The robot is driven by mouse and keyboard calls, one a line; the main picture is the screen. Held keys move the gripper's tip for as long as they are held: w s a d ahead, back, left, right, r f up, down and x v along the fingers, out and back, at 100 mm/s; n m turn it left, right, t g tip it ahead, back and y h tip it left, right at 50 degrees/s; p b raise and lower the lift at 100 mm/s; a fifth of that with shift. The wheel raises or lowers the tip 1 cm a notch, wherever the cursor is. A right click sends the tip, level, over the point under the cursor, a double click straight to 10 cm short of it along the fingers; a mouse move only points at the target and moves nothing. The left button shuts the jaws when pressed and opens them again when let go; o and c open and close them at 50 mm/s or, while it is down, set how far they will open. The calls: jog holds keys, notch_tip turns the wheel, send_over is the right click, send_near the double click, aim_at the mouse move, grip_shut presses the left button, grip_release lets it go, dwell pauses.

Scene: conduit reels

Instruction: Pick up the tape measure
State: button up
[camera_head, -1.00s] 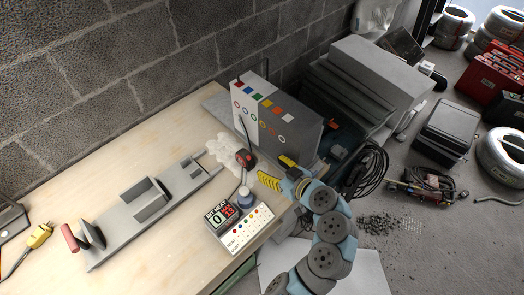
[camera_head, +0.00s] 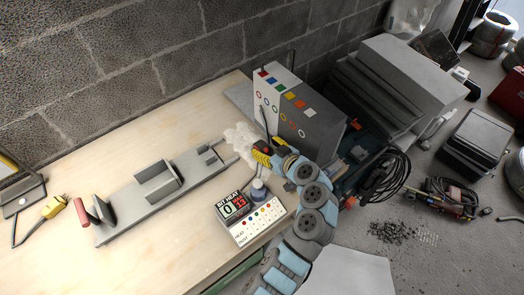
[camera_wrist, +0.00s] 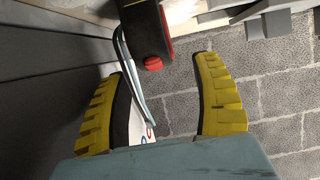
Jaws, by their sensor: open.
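The tape measure lies just past the fingertips, roughly in line with the gap, and no contact shows. In the head view my gripper (camera_head: 262,152) is over the far right part of the bench, beside the white crumpled material, and hides most of the tape measure there.
A grey panel box with coloured squares (camera_head: 278,105) stands close behind my gripper. A display box (camera_head: 232,207) and a button panel (camera_head: 260,222) lie in front. A long grey fixture (camera_head: 130,215) lies to the left. The bench's left front (camera_head: 150,262) is clear.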

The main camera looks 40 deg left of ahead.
aim_at(258, 142)
jog(key=shift+f+b+x, duration=0.15)
jog(key=shift+b+x, duration=0.1)
jog(key=shift+x, duration=1.15)
jog(key=shift+f+b+x, duration=0.15)
jog(key=shift+b+x, duration=0.05)
jog(key=shift+x, duration=1.25)
jog(key=shift+d, duration=0.25)
grip_shut()
